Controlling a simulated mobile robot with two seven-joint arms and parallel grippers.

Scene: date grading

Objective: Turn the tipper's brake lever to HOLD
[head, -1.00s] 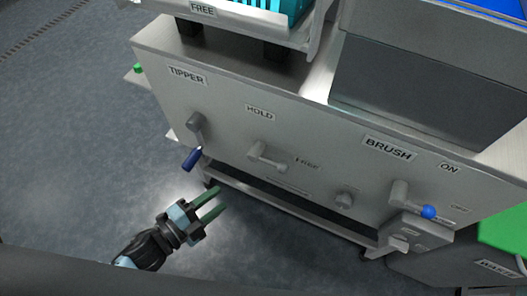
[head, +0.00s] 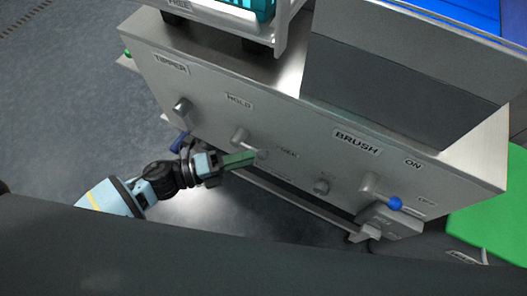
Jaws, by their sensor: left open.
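The tipper's brake lever (head: 240,136) is a short grey lever on the front of the grey machine panel. It sits between the HOLD label (head: 239,101) at its upper left and the FREE label (head: 287,153) at its right. Its arm points down and right, toward the FREE side. My left gripper (head: 255,157) is open, with its green fingers reaching right to the lever's lower end. The fingers overlap that end in the head view; I cannot tell whether they touch it. My right gripper is not in view.
A crank with a blue handle (head: 180,142) is left of the lever, under the TIPPER label (head: 171,64). A low rail runs below the panel.

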